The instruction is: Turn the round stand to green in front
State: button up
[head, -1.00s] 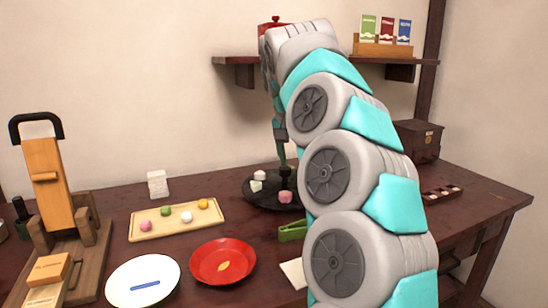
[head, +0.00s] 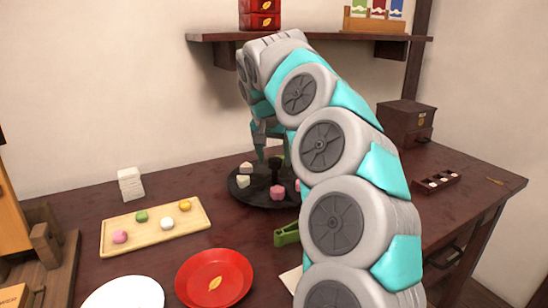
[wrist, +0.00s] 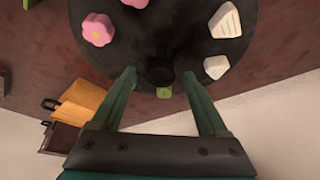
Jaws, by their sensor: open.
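The round stand (head: 240,193) is a dark disc on the table, partly behind my arm in the head view; it also shows in the wrist view (wrist: 190,35). Pink flower-shaped sweets (head: 277,192) and pale sweets (head: 243,181) sit on it. A pink flower sweet (wrist: 97,29) and two white pieces (wrist: 227,22) show in the wrist view. A green piece (wrist: 164,92) lies at the wall-side edge, behind a dark central knob (wrist: 160,70). My gripper (wrist: 163,76) is open over the stand, its fingers on either side of the knob. I cannot tell whether they touch anything.
A wooden tray (head: 115,237) of small sweets lies left of the stand. A red dish (head: 190,285) and white plate (head: 125,295) are nearer. A green clip-like object (head: 287,235) is near the stand. A dark drawer box (head: 405,125) stands right, below a wall shelf (head: 320,38).

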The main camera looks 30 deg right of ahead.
jog(key=shift+w+f, duration=0.1)
jog(key=shift+f, duration=0.25)
jog(key=shift+c, duration=0.4)
grip_shut()
dwell(0.9)
